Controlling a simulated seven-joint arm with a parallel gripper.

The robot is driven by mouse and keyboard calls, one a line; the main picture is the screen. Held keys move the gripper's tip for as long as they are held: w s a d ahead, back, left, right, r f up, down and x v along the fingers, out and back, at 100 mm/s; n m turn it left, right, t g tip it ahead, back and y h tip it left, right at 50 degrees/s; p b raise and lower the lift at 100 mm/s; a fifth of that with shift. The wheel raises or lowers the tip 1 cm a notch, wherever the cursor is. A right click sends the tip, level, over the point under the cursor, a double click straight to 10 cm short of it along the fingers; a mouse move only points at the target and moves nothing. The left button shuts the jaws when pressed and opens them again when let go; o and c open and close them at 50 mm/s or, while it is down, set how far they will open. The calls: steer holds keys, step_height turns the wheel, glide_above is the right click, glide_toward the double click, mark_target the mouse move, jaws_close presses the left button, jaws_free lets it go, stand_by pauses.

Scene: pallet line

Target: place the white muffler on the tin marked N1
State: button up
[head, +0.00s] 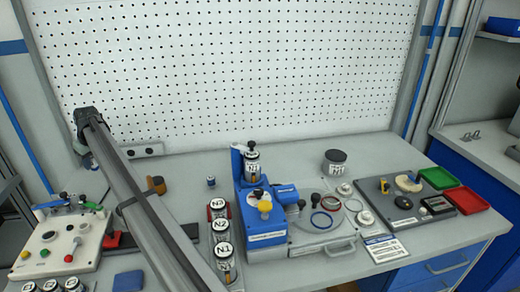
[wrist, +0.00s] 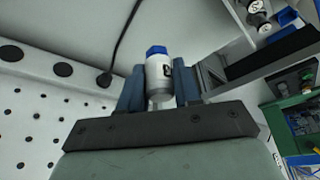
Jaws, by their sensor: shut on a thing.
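My gripper (wrist: 159,88) has its two blue fingers shut on the white muffler (wrist: 158,72), a short white cylinder with a blue end and a dark mark. In the head view my arm reaches to the far left near the pegboard, and the muffler cannot be made out there. The tin marked N1 (head: 224,250) stands at the front of a row, with the tins N2 (head: 221,226) and N3 (head: 218,204) behind it. My gripper is well to the left of and behind N1.
A blue machine (head: 266,221) stands just right of the tins, with a plate of rings beside it. A dark tin (head: 335,160) stands behind. A white button box (head: 66,241) is at left. Green (head: 438,178) and red (head: 464,200) trays lie at right. My arm hides some table left of the tins.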

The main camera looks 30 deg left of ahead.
steer(key=w+d+r+m+t, duration=0.1)
steer(key=w+d, duration=0.5)
steer(key=w, duration=0.7)
steer(key=w+d+r+m, duration=0.15)
steer(key=w+d, duration=0.45)
steer(key=w, duration=0.6)
steer(key=w+d+r+m+t, duration=0.15)
steer(key=w+d, duration=0.45)
steer(key=w, duration=0.7)
steer(key=w+d+r+m, duration=0.3)
steer(key=w+d, duration=1.6)
steer(key=d, duration=0.5)
steer(key=r+m+t+h, duration=0.1)
steer(key=m+t+h, duration=0.1)
steer(key=m, duration=0.4)
glide_above(335, 152)
steer(key=s+d, duration=0.1)
steer(key=s, duration=0.1)
steer(key=shift+w+f, duration=0.1)
steer(key=shift+f, duration=4.55)
